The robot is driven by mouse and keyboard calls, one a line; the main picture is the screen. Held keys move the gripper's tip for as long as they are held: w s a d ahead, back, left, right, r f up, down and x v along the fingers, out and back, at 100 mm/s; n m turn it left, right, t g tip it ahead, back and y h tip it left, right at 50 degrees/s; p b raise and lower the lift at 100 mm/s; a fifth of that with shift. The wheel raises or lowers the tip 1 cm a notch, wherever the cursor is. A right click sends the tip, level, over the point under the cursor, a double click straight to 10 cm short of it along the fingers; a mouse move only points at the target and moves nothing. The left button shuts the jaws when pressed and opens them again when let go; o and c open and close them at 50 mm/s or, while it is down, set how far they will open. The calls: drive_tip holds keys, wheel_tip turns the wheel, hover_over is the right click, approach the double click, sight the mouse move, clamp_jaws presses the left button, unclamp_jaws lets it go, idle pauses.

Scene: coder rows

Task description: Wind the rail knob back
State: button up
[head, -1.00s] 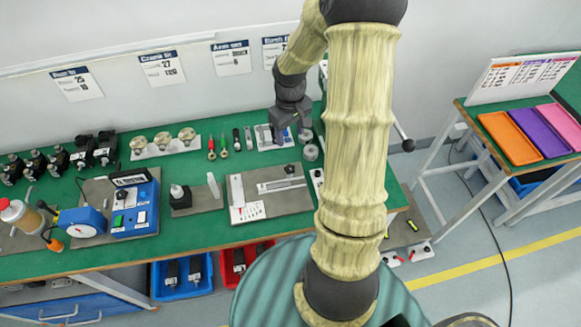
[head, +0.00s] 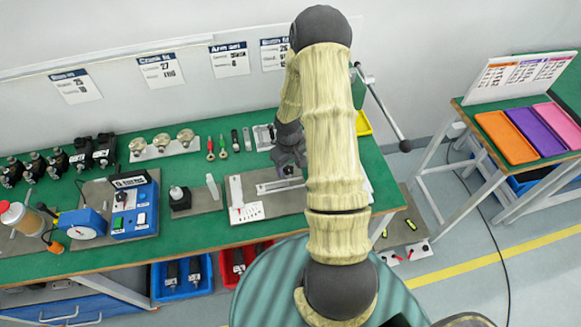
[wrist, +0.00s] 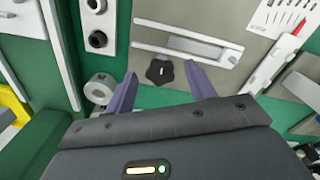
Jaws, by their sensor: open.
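The black lobed rail knob (wrist: 160,71) shows in the wrist view at the near left end of a pale slotted rail (wrist: 222,55). The rail sits on a grey-beige plate (wrist: 262,60). In the head view the rail (head: 277,186) lies at the front of the green bench, and my gripper hides most of the knob. My gripper (wrist: 161,74) is open, with its two purple fingers apart. In the wrist view the knob appears between the fingertips, not gripped. I cannot tell whether the fingers are down at its height. My gripper (head: 290,165) is over the rail's right end.
A white scale card (head: 236,193) stands left of the rail. A blue control box (head: 134,208) and a dial gauge (head: 84,222) are farther left. Grey rings (wrist: 100,88) and a black-knobbed strip (wrist: 97,25) lie near my left finger. A yellow tray (head: 363,124) is at the back right.

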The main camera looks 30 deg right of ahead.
wheel_tip(320, 180, down, 2)
drive_tip(key=shift+a, duration=0.1)
drive_tip(key=c, duration=1)
drive_tip(key=shift+o, duration=0.2)
drive_tip(key=shift+w+m, duration=0.2)
drive_tip(key=shift+m, duration=0.2)
drive_tip(key=shift+r, duration=0.1)
drive_tip(key=o, duration=1)
drive_tip(key=shift+c, duration=0.2)
drive_tip(key=shift+s, duration=0.1)
